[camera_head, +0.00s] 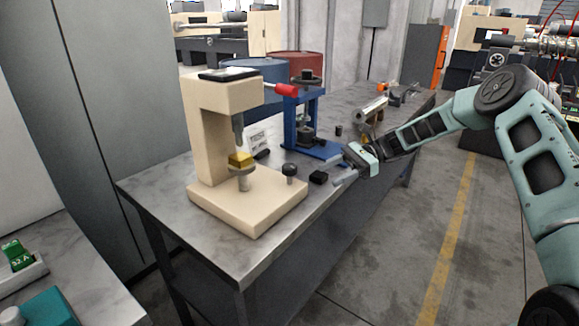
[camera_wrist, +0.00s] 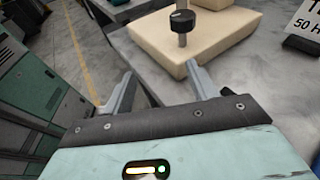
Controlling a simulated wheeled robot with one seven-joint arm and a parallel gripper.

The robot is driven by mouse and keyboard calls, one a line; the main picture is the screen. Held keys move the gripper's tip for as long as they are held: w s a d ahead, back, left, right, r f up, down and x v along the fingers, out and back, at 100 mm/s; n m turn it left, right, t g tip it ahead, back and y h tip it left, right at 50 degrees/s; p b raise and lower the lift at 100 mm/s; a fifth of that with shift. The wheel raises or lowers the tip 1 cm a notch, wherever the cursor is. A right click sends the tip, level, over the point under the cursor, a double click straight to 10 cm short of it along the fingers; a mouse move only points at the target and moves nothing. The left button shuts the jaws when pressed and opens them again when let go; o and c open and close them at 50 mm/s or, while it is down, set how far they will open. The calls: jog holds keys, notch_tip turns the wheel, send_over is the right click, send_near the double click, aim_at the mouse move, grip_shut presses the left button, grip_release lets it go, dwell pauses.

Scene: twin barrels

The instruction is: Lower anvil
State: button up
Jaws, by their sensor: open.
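The beige hardness tester (camera_head: 205,135) stands on the near end of the workbench. Its anvil (camera_head: 243,182) is a short metal post under the grey indenter (camera_head: 238,128), with a gold block (camera_head: 240,160) on top. A black knob (camera_head: 289,169) on a metal stem stands upright at the right side of the tester's base. In the wrist view the knob (camera_wrist: 182,20) has a white mark and lies beyond the fingertips. My gripper (camera_head: 346,177) is open and empty, to the right of the knob and apart from it. Both fingers show in the wrist view (camera_wrist: 158,76).
A small black block (camera_head: 318,177) lies on the bench between knob and gripper. A white sign (camera_head: 259,136) reads partly "TEST". Floor in front of the bench (camera_head: 400,255) is clear.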

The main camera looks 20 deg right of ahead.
aim_at(290, 165)
jog(key=w+d+r+m+t+y, duration=0.1)
jog(key=w+d+m+t+y, duration=0.15)
jog(key=d, duration=0.25)
jog(key=shift+g+y, duration=0.35)
jog(key=shift+g, duration=0.1)
jog(key=a+p, duration=0.1)
jog(key=a, duration=0.4)
jog(key=a+p, duration=0.1)
jog(key=a, duration=0.5)
jog(key=a+p, duration=0.1)
jog(key=a, duration=0.4)
jog(key=shift+w+a+r, duration=0.1)
jog(key=shift+w+a, duration=0.3)
jog(key=c, duration=1)
